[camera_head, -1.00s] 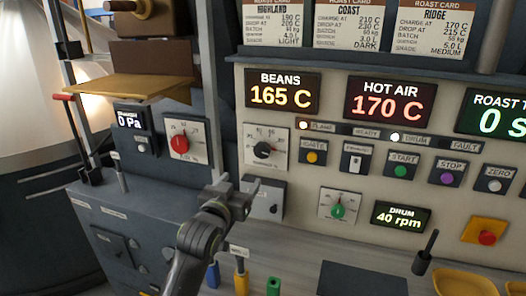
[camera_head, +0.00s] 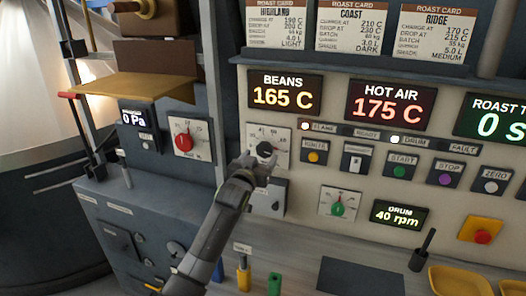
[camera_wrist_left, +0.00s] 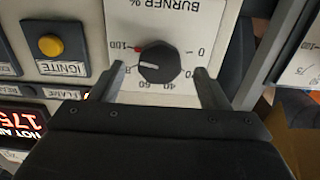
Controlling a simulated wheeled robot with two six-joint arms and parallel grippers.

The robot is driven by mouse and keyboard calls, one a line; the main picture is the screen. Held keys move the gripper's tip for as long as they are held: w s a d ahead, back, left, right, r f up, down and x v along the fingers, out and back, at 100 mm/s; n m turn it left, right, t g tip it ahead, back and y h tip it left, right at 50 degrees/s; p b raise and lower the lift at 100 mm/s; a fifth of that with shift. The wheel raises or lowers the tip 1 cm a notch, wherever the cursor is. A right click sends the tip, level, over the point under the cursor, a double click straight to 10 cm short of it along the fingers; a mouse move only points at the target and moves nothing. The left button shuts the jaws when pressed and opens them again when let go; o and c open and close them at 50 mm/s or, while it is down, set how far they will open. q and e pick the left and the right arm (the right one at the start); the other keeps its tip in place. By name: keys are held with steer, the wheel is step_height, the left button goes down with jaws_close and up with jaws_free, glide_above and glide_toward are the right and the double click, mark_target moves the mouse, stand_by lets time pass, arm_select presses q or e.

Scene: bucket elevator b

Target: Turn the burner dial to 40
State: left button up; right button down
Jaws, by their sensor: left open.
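The burner dial is a black round knob (camera_head: 264,149) on a white scale plate (camera_head: 281,135) below the BEANS display. In the left wrist view the knob (camera_wrist_left: 160,62) appears upside down under its BURNER % label, with numbers from 0 to 100 around it. Its pale pointer mark seems to lie toward the 80 side; I cannot read it exactly. My left gripper (camera_head: 258,166) is at the knob's lower edge. In the left wrist view its two fingers (camera_wrist_left: 159,72) are apart, one on each side of the knob, with gaps showing. My right gripper is not in view.
The HOT AIR display (camera_head: 388,104) reads 175 C and BEANS (camera_head: 285,93) reads 165 C. The yellow IGNITE button (camera_head: 313,157) is just right of the dial. A red knob (camera_head: 183,142) sits left, and a green drum knob (camera_head: 337,209) lower right.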

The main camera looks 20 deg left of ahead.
mark_target(264, 152)
arm_select(q)
steer(key=shift+w, duration=1.7)
steer(key=c, duration=0.9)
